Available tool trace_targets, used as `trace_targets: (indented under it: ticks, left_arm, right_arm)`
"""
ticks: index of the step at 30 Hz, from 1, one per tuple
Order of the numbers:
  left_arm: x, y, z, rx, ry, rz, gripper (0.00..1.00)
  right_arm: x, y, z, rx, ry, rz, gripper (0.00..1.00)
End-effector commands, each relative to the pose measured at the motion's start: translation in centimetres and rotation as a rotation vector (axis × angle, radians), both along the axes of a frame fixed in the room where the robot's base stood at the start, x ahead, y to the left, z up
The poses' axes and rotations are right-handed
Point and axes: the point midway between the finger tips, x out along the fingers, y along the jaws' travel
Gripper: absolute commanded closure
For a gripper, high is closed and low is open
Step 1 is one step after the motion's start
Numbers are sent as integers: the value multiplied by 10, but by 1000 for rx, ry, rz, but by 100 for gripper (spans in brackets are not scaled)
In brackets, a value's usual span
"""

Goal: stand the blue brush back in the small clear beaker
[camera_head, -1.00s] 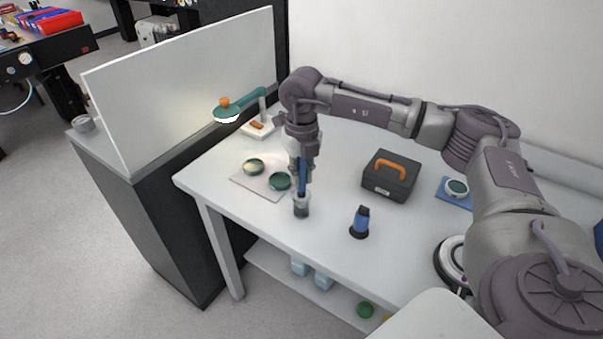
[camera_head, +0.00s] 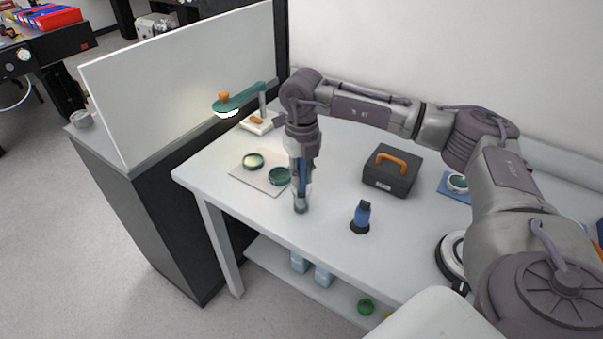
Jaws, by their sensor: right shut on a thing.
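My right gripper (camera_head: 303,176) points down over the front part of the white table and is shut on the blue brush (camera_head: 302,188). The brush is upright, with its lower end in the small clear beaker (camera_head: 301,206), which stands on the table. Whether the brush touches the beaker's bottom I cannot tell. The gripper's fingers are close to the beaker's rim and partly hide the brush. My left gripper is not in view.
Left of the beaker is a pale mat (camera_head: 242,179) with two round green-rimmed pieces. A green-armed lamp (camera_head: 240,98) stands at the back left.

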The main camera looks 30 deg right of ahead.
Motion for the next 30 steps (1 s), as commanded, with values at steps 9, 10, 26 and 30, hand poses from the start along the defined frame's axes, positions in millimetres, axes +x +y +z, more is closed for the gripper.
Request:
trace_targets:
  ticks: [9,10,26,30]
  left_arm:
    - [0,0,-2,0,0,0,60]
    - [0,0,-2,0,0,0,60]
    - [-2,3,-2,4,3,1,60]
    - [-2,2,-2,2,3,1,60]
  right_arm:
    - [0,0,-3,0,0,0,100]
    - [0,0,-3,0,0,0,100]
    - [0,0,-1,0,0,0,52]
    - [1,0,11,1,-4,0,52]
